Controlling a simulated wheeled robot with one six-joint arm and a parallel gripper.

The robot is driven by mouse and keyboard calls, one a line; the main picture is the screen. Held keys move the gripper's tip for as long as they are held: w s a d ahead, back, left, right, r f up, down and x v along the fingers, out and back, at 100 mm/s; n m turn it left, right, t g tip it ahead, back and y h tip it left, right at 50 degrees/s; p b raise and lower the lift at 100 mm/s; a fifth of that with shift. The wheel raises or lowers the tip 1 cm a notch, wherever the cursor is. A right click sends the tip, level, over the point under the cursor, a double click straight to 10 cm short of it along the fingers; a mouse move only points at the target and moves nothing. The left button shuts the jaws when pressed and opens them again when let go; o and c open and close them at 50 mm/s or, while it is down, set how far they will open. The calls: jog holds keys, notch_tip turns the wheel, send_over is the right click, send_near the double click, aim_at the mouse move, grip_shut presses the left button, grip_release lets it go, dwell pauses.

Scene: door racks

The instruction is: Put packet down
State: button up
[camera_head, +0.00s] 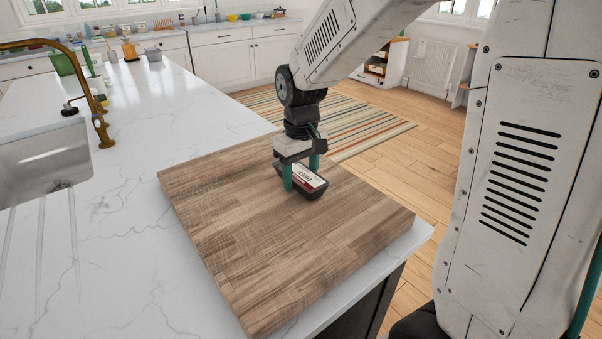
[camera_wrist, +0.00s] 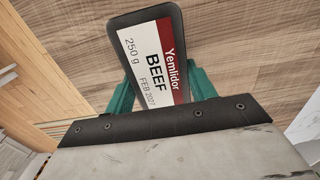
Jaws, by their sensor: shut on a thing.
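The packet (camera_head: 306,181) is a dark tray with a white and red label. In the wrist view the packet (camera_wrist: 150,60) reads "BEEF", "250 g". My gripper (camera_head: 301,176) points down with its green fingers on either side of the packet, shut on it. In the wrist view the fingers of my gripper (camera_wrist: 160,88) hold the packet's two long sides. The packet is at or just above the wooden board (camera_head: 240,230), over its far half; I cannot tell whether it touches.
The thick board lies on a white marble counter (camera_head: 130,130), near its right edge. The board's left and front parts are clear. A sink (camera_head: 45,160) with a brass tap (camera_head: 98,115) is at the left. Wooden floor and a striped rug (camera_head: 350,125) lie beyond the counter.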

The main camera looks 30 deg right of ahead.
jog(key=shift+f, duration=0.1)
jog(key=o, duration=1.1)
jog(key=shift+o, duration=0.2)
